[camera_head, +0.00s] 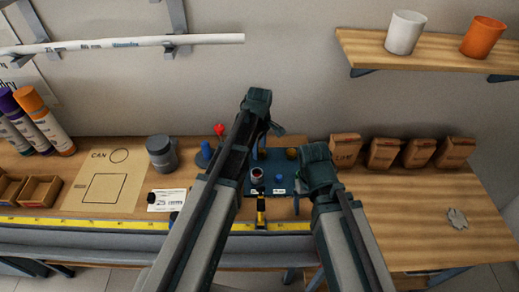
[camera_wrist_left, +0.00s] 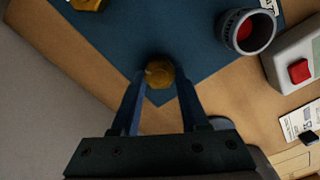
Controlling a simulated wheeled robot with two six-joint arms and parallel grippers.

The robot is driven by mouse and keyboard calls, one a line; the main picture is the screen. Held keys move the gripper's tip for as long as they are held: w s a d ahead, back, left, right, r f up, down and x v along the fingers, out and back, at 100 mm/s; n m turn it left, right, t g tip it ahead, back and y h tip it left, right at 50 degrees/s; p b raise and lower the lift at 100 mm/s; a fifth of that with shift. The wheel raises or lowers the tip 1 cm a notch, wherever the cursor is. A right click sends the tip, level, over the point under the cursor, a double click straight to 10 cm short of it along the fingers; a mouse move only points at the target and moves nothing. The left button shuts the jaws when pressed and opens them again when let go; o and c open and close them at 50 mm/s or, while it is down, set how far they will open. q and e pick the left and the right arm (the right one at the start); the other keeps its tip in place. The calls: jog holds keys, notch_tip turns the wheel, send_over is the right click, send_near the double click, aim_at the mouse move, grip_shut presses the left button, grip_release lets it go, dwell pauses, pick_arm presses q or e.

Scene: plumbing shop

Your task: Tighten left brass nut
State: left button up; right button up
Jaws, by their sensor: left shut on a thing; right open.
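A brass nut (camera_wrist_left: 159,70) sits between the two fingers of my left gripper (camera_wrist_left: 160,84) in the left wrist view, over the corner of a dark blue mat (camera_wrist_left: 150,30). The fingers are shut on it. In the head view my left gripper (camera_head: 262,148) reaches down at the back of the mat, and the held nut is hidden there.
Several brown bags (camera_head: 384,153) line the wall at right. A yellow tape (camera_head: 80,223) runs along the front edge. The right worktop is mostly clear.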

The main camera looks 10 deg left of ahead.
pick_arm(q)
grip_shut()
jog(key=m, duration=0.4)
jog(key=shift+w, duration=0.1)
jog(key=m, duration=0.3)
jog(key=shift+d+m, duration=0.1)
jog(key=shift+m, duration=0.2)
jog(key=m, duration=0.3)
jog(key=shift+m, duration=0.4)
jog(key=m, duration=0.6)
jog(key=shift+d, duration=0.15)
jog(key=m, duration=0.5)
jog(key=shift+d+m, duration=0.1)
jog(key=shift+m, duration=0.5)
